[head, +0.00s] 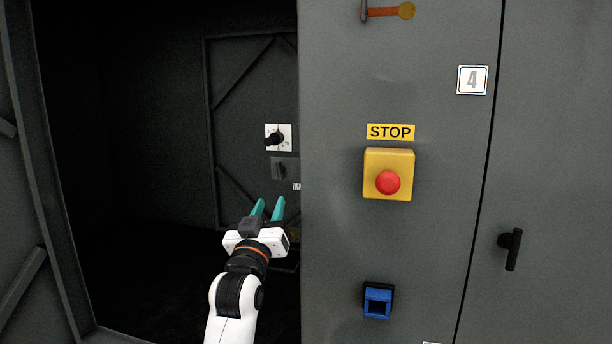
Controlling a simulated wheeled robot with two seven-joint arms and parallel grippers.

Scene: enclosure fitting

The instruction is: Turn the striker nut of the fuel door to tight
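My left gripper (268,209) has teal fingers that stand apart with nothing between them. It points up and away into the dark opening of the enclosure, below two small fittings. The upper fitting is a black knob (272,139) on a white plate. The lower fitting is a dark handle (283,171) on a grey plate. I cannot make out a striker nut, or tell which door is the fuel door. The gripper appears apart from both fittings. My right gripper is not in view.
A black door handle (511,249) is further right. The dark opening left of my gripper looks clear.

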